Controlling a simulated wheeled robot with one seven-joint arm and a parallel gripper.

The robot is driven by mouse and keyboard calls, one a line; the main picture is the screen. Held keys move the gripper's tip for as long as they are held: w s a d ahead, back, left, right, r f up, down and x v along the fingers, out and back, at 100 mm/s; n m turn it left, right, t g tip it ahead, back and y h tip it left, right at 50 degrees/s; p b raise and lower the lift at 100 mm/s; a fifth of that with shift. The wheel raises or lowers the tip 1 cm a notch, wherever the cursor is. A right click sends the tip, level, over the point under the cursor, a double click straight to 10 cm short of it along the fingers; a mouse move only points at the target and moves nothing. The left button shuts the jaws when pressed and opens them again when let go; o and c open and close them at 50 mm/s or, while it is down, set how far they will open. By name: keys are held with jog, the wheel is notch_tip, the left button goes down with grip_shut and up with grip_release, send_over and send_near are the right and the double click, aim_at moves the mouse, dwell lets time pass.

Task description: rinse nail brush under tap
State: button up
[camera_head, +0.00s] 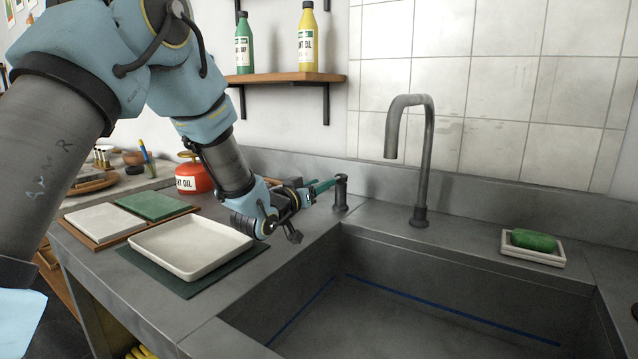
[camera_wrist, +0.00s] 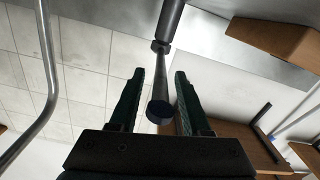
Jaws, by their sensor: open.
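The tap (camera_head: 410,140), a dark grey hooked spout, stands behind the sink; part of it shows at the left of the wrist view (camera_wrist: 48,70). A short grey post with a round end (camera_head: 341,192), seemingly its control, stands left of the spout. My gripper (camera_head: 328,184) is open at this post. In the wrist view the post (camera_wrist: 158,113) lies between the two green fingers of my gripper (camera_wrist: 156,95), with gaps showing on both sides. A green oblong, likely the nail brush (camera_head: 533,240), rests in a white dish (camera_head: 545,259) on the right ledge.
The grey sink basin (camera_head: 390,315) is empty. A white tray (camera_head: 190,247) on a dark green mat (camera_head: 190,286) lies on the counter below my arm. A red oil can (camera_head: 190,178) stands behind. A wall shelf (camera_head: 285,78) holds two bottles. The space above the basin is clear.

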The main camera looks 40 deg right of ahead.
jog(key=shift+c, duration=0.2)
grip_shut()
dwell(1.3)
